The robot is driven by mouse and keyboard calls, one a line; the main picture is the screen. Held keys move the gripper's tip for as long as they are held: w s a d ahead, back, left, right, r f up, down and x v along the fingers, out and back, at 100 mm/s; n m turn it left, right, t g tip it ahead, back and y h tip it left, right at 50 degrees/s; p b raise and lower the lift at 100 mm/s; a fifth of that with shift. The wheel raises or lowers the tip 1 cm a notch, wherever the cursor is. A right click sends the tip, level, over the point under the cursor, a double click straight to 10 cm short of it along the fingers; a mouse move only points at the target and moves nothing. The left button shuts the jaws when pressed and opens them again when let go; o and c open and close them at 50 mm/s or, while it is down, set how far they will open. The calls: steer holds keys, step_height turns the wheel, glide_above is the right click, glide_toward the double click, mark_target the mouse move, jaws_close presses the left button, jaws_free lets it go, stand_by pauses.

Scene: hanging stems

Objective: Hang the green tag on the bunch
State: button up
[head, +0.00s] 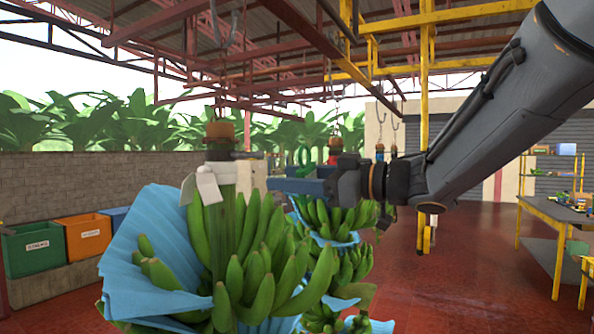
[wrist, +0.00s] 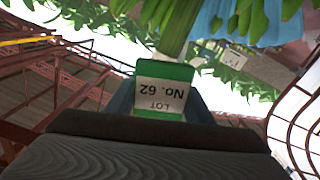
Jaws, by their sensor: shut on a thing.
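The nearest banana bunch (head: 250,262) hangs from its stem in the head view, with a blue cover spread around its left side. A white paper tag (head: 208,188) is on the stem. My gripper (head: 283,185) reaches in from the right, level with the stem and close beside it; I cannot tell if it touches. In the wrist view the green tag (wrist: 163,90) sits between my fingers, its white panel reading "LOT No. 62" upside down. My gripper is shut on it. A green loop-like shape shows above my gripper in the head view; whether it belongs to the tag is unclear.
More bunches (head: 345,262) hang close behind the nearest one. Green, orange and blue bins (head: 82,236) stand by the wall at left. A yellow-framed table (head: 548,215) stands at right. The red floor (head: 460,265) between is mostly clear.

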steer(key=b+x, duration=0.2)
steer(key=x, duration=0.4)
steer(key=shift+w, duration=0.15)
stand_by(0.6)
steer(key=shift+a+r, duration=0.1)
steer(key=shift+a, duration=0.15)
steer(key=shift+p+x, duration=0.9)
steer(key=shift+x, duration=1.55)
stand_by(2.5)
